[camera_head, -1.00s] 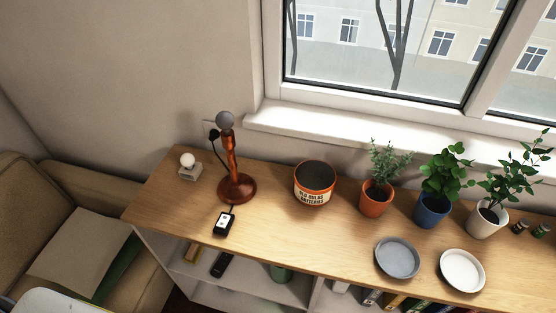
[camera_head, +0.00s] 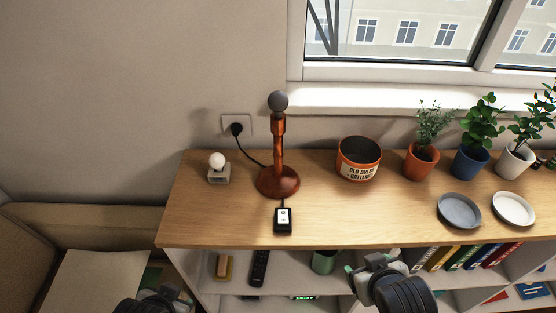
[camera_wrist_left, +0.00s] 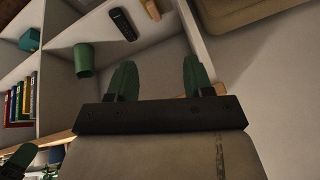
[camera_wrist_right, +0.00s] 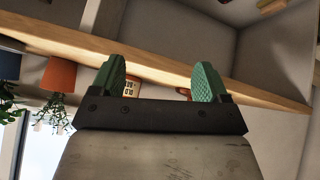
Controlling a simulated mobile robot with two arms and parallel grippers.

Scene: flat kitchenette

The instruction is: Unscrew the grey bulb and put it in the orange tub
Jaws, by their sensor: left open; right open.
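The grey bulb (camera_head: 278,101) sits at the top of the upright orange-brown lamp (camera_head: 278,181) on the wooden shelf top. The orange tub (camera_head: 358,173), labelled for old bulbs and batteries, stands to the right of the lamp, apart from it. My right gripper (camera_head: 368,266) is in front of the shelf, below its top edge; its green fingers stand apart and empty in the right wrist view (camera_wrist_right: 158,78). My left gripper (camera_head: 165,295) is low at the lower left, partly cut off; its fingers are apart and empty in the left wrist view (camera_wrist_left: 159,78).
A white bulb (camera_head: 217,160) stands in a small holder left of the lamp. Potted plants (camera_head: 421,161) and two dishes (camera_head: 459,210) stand right of the tub.

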